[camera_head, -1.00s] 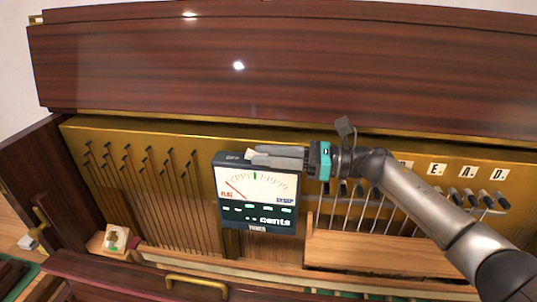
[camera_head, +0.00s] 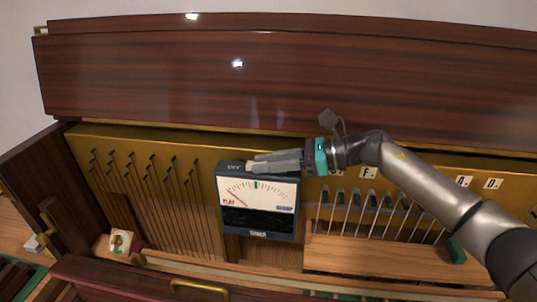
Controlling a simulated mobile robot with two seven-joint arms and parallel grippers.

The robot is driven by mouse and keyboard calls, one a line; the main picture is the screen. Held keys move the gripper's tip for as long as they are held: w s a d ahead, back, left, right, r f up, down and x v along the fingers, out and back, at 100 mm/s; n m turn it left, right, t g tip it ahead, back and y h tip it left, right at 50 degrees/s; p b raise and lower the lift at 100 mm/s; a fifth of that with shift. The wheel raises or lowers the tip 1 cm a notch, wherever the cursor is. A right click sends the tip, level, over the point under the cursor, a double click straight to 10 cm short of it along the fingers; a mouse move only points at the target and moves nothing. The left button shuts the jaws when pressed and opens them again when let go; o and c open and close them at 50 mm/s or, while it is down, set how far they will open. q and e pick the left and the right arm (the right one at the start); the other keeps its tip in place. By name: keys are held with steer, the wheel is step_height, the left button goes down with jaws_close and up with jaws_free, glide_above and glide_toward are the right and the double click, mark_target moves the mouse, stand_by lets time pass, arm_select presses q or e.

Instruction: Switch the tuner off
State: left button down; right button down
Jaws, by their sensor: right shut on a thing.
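The tuner (camera_head: 258,206) is a dark box with a cream dial face, standing in front of the brass panel inside the open piano. Its needle leans left towards FLAT, and its lower display panel is dark. "OFF" lettering shows on its top left, beside a small pale switch (camera_head: 250,166). My right gripper (camera_head: 254,164) reaches in from the right, lying along the tuner's top edge, with its grey fingertips at the switch. The fingers look shut on the switch and partly hide it. My left gripper is out of view.
Thin rods line the brass panel left of the tuner. Dark-tipped levers (camera_head: 372,208) and lettered labels (camera_head: 367,172) lie to the right, partly behind my arm. A wooden ledge (camera_head: 370,252) with a green block (camera_head: 456,251) is at the lower right. A brass handle (camera_head: 198,287) is in front.

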steer(key=shift+r+h+p, duration=0.15)
steer(key=shift+h+p, duration=0.25)
steer(key=shift+h, duration=0.2)
steer(key=c, duration=0.7)
jaws_free()
steer(key=b+v, duration=0.3)
steer(key=v, duration=1.2)
